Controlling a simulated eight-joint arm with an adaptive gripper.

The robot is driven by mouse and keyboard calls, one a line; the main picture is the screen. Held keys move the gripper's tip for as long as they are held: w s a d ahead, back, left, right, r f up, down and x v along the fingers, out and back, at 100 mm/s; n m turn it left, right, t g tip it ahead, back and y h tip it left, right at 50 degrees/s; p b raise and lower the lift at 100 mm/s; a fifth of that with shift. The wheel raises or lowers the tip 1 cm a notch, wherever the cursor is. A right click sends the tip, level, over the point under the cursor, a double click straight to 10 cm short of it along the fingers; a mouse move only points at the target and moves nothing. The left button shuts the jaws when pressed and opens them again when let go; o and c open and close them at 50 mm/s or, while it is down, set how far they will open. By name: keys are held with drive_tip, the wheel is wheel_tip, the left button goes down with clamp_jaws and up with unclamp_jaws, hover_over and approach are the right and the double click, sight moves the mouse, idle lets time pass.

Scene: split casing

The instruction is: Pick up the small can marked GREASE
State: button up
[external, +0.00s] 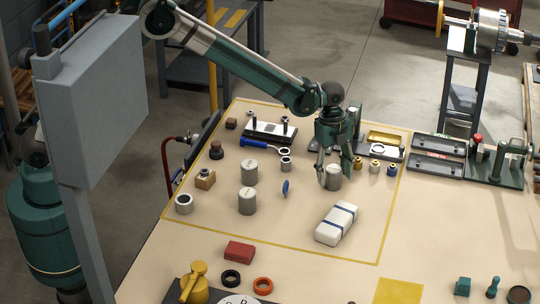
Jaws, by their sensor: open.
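Three small grey cans stand on the table: one (249,172) left of centre, one (247,202) just in front of it, and one (333,180) at my gripper. Marks show faintly on the tops of the two left cans, but I cannot read them. The top of the third can is partly hidden by my gripper, so I cannot tell which can is GREASE. My gripper (334,173) points down, open, with its fingers on either side of the third can's upper part. I cannot tell whether they touch it.
A white bundle with dark bands (337,223) lies just in front of the third can. A blue disc (285,187) stands to its left. Small yellow and blue pieces (376,165) stand to its right.

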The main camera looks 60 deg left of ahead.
sight(334, 169)
idle(0.3)
drive_tip(key=c, duration=1.1)
drive_tip(key=shift+r+p, duration=0.45)
drive_tip(key=shift+r, duration=4.6)
